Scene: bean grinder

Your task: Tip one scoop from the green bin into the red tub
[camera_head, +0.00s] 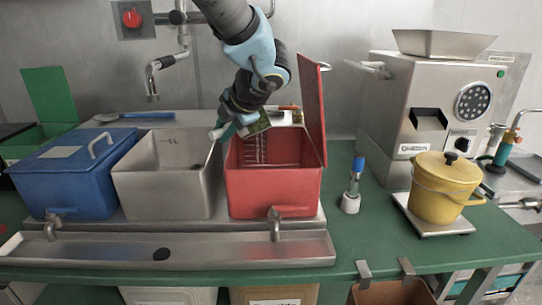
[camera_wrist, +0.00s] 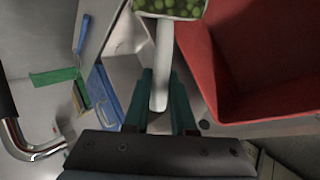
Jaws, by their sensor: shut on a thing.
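My gripper (camera_head: 228,120) is shut on the white handle of a scoop, which shows in the wrist view (camera_wrist: 162,65). The scoop's bowl holds green beans (camera_wrist: 172,7) and is cut off by the top edge there. In the head view the scoop (camera_head: 256,125) is over the back left part of the red tub (camera_head: 272,195). The red tub (camera_wrist: 225,70) is to the right of the handle in the wrist view. Its lid (camera_head: 312,105) stands open. The green bin (camera_head: 35,140) is at the far left with its lid (camera_head: 50,95) raised; its inside is mostly hidden.
A steel tub (camera_head: 165,190) and a lidded blue tub (camera_head: 70,180) stand left of the red tub. A steel trough (camera_head: 200,249) runs in front. A grinder (camera_head: 400,100), a yellow pot (camera_head: 440,195) and a small bottle (camera_head: 352,190) are to the right.

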